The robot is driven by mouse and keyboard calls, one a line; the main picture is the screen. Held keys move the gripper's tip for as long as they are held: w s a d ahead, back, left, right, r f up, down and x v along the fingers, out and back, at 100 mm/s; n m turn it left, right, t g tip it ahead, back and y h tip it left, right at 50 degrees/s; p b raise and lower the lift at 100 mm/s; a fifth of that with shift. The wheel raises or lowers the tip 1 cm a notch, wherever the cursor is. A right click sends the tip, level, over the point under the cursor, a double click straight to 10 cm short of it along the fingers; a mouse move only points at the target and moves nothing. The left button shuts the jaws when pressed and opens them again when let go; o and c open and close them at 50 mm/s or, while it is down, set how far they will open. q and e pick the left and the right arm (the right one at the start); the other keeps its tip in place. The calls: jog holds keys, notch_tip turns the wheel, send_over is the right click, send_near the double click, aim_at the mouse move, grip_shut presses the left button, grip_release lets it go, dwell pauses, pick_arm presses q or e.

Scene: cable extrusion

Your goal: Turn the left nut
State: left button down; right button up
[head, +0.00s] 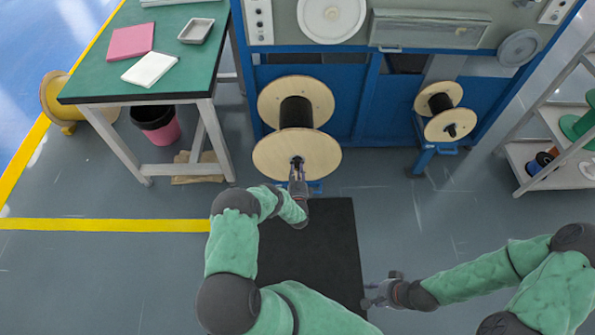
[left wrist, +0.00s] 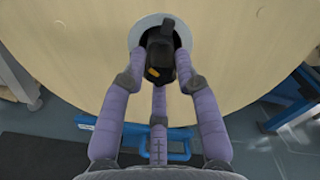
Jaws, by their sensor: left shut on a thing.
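The left nut is a black piece (left wrist: 160,55) at the hub of the large wooden spool (head: 297,127). In the left wrist view it sits in a round grey-rimmed opening in the spool's pale flange (left wrist: 235,45), with a small orange mark on it. My left gripper (left wrist: 157,82) has its purple fingers shut around the black nut; in the head view my left gripper (head: 297,170) meets the spool's near flange at its centre and hides much of the nut. My right gripper (head: 372,292) is away from the spools, low over the floor; its fingers are too small to judge.
A smaller spool (head: 440,108) is mounted on the blue machine (head: 340,95) to the right. A green-topped table (head: 185,72) stands at left, with a pink bin (head: 158,125) below. A shelf (head: 550,150) stands far right. A black mat (head: 320,245) lies on open floor.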

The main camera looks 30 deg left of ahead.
pick_arm(q)
jog(key=shift+a, duration=0.1)
dwell(0.4)
jog(key=c, duration=0.9)
grip_release()
jog(key=shift+c, duration=0.2)
jog(key=shift+s+d, duration=0.35)
jog(key=shift+s, duration=0.1)
jog(key=v, duration=1.1)
